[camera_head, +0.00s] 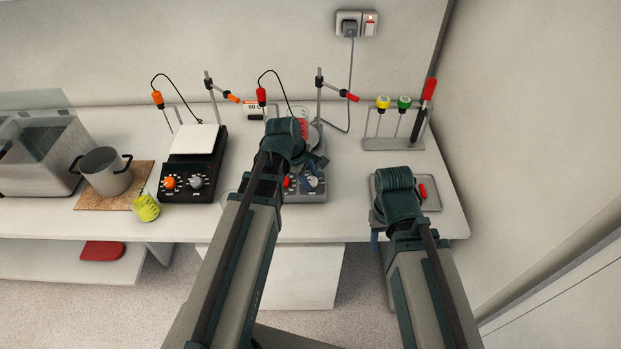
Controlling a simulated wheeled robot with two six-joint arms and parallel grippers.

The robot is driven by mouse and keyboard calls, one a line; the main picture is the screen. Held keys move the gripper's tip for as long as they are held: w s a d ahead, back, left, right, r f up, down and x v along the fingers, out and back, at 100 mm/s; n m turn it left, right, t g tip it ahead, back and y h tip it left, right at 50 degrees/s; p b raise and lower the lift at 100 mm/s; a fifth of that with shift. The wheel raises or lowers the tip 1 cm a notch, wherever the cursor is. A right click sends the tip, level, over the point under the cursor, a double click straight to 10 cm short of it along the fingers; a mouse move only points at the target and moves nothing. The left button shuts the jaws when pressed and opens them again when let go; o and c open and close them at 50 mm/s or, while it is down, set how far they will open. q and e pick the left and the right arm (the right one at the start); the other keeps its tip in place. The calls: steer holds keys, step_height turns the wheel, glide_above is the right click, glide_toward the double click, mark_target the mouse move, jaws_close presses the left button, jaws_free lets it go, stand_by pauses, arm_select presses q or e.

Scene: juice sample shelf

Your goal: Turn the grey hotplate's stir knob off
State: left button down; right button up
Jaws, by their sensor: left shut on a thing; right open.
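The grey hotplate (318,196) stands on the bench near the middle of the view, largely hidden behind my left arm. Its front panel shows a red knob (287,182) on the left and a grey knob (313,183) on the right. The labels are too small to read, so I cannot tell the knob's setting. My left gripper (311,172) reaches down over the front panel and is shut on the grey knob. My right gripper (375,240) is open and empty, low in front of the bench edge, partly hidden by its own wrist.
A black hotplate (191,164) stands left, with a yellow beaker (146,208) and a pot (105,171) beyond. A metal tray (432,190) with a red item lies right, before a tool rack (393,144). Stands and cables rise behind the hotplates.

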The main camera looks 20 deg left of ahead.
arm_select(q)
steer(key=shift+s+n+t, duration=0.15)
steer(key=shift+n+t, duration=0.25)
steer(key=shift+n, duration=1.1)
steer(key=shift+c, duration=2.2)
jaws_free()
steer(key=shift+r, duration=0.15)
steer(key=p+v, duration=1.2)
steer(key=v, duration=0.1)
steer(key=shift+s+r, duration=0.15)
steer(key=shift+r, duration=0.05)
steer(key=shift+a, duration=0.1)
